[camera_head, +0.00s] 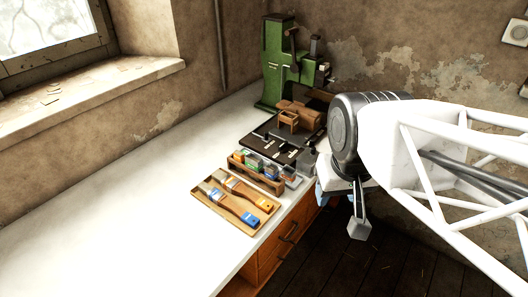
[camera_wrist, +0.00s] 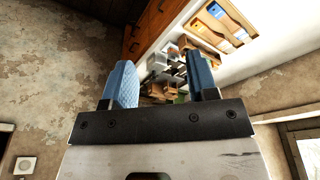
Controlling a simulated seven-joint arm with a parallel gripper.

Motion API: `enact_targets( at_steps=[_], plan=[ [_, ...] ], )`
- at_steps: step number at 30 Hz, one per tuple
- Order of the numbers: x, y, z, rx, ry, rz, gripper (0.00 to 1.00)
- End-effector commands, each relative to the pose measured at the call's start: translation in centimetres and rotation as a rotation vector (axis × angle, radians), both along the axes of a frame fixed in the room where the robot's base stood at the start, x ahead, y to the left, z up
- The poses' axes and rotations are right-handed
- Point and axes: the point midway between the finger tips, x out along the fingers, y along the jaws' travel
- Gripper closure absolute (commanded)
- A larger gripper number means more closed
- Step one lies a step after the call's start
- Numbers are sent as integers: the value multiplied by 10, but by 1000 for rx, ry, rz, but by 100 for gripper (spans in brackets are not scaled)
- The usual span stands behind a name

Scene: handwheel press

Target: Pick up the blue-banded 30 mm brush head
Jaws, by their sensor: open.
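A wooden rack (camera_head: 262,180) on the white bench holds several small brush heads with coloured bands. One head with a blue band (camera_head: 271,172) appears toward the rack's right end; its size cannot be read. My gripper (camera_head: 342,208) is to the right of the rack, past the bench's front edge, apart from the heads. In the wrist view its two blue fingers (camera_wrist: 163,84) stand wide apart with nothing between them. The rack area shows small and cluttered beyond the fingers there, and I cannot single out the blue-banded head.
A wooden tray (camera_head: 204,197) with two brushes lies left of the rack. A dark plate (camera_head: 262,135) with wooden parts and a green press (camera_head: 273,62) stand behind. Orange drawers (camera_head: 268,262) are below the bench edge. The bench's left side is clear.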

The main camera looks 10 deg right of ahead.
Motion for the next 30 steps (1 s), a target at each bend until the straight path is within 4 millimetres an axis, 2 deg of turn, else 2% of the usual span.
enact_targets(
  at_steps=[5,11,20,30],
  plan=[
    [8,0,-1,-22,4,51,47],
    [36,0,-6,-99,19,233,47],
    [104,7,-25,-278,71,696,47],
    [183,27,-62,-468,152,1267,47]
  ],
)
